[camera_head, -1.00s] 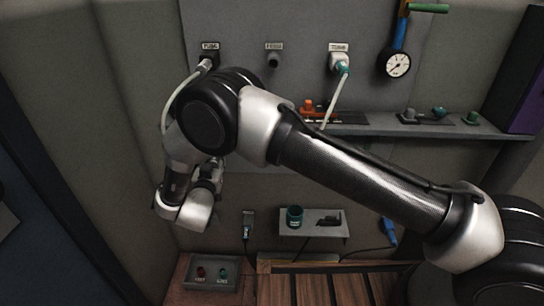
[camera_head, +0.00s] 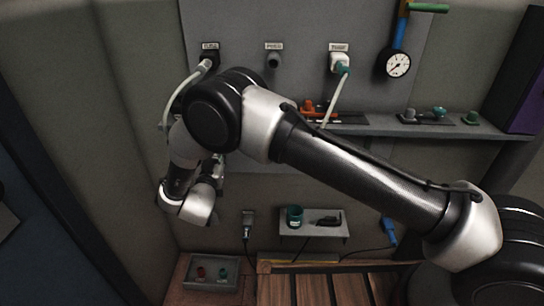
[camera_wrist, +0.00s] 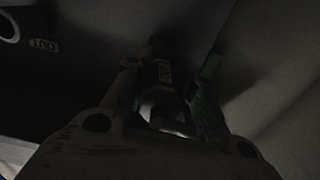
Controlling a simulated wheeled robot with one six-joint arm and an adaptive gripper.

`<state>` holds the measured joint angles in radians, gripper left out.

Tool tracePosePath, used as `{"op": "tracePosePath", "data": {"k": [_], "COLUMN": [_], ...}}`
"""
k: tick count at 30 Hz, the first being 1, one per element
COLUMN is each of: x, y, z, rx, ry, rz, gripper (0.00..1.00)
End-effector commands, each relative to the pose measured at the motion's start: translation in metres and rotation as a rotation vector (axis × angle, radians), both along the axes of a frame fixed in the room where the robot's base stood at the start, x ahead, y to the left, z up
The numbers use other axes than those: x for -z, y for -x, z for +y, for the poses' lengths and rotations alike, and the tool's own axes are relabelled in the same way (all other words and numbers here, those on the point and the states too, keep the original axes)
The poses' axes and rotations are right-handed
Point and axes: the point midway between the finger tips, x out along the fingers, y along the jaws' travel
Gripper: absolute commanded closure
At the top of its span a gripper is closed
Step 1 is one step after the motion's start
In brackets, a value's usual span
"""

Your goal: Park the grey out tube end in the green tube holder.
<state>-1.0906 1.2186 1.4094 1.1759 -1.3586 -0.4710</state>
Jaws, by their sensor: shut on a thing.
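In the wrist view my gripper (camera_wrist: 165,88) is shut on a dark grey tube end (camera_wrist: 160,74) with a small pale label on it. Green pieces (camera_wrist: 211,65) show beside the tube end; whether they belong to the green tube holder or to my fingers I cannot tell. In the head view my gripper (camera_head: 218,180) is mostly hidden behind my wrist, near the wall below the left port. A pale tube (camera_head: 179,96) curves down from that port and passes behind my arm.
A pale OUT label (camera_wrist: 44,45) shows at the upper left of the wrist view. A wall shelf (camera_head: 400,130) holds small items. A lower shelf (camera_head: 312,236) bears a green cup (camera_head: 294,216). A tray (camera_head: 190,283) with red and green pieces lies below my wrist.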

Motion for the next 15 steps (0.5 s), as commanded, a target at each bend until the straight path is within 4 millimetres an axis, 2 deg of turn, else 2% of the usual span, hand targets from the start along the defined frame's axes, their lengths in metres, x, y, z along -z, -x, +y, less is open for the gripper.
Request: {"op": "tracePosePath", "data": {"k": [11,12,15], "x": [0.0,0.0,-0.0001], "y": [-0.0077,-0.0081,-0.0079], "z": [0.0,0.0001,0.0001], "rx": [-0.001,-0.001,-0.001], "ry": [0.0,0.0,0.0], "rz": [0.0,0.0,0.0], "gripper": [1.0,0.73,0.54]}}
